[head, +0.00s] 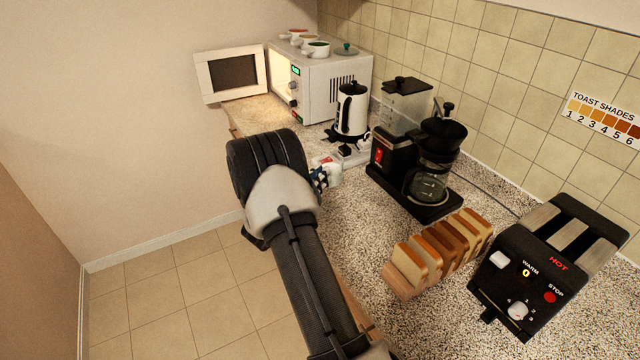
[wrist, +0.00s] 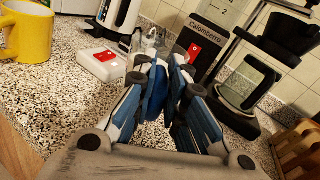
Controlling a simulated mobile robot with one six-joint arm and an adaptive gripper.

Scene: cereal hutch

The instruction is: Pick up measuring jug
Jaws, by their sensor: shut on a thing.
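The measuring jug shows in the wrist view as a small clear vessel (wrist: 149,42) just beyond my fingertips, mostly hidden by them. My gripper (wrist: 160,66) has its blue and grey fingers brought close together, shut on the jug with only a narrow gap between them. In the head view my gripper (head: 322,177) is low over the speckled counter, in front of the white kettle and left of the coffee maker. I cannot tell from these views which part of the jug is pinched or whether it touches the counter.
A white box with a red switch (wrist: 102,63) and a yellow mug (wrist: 27,32) stand left of the fingers. The white kettle (head: 351,110), coffee maker (head: 392,160), open microwave (head: 322,85), toast rack (head: 440,253) and toaster (head: 545,265) line the counter.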

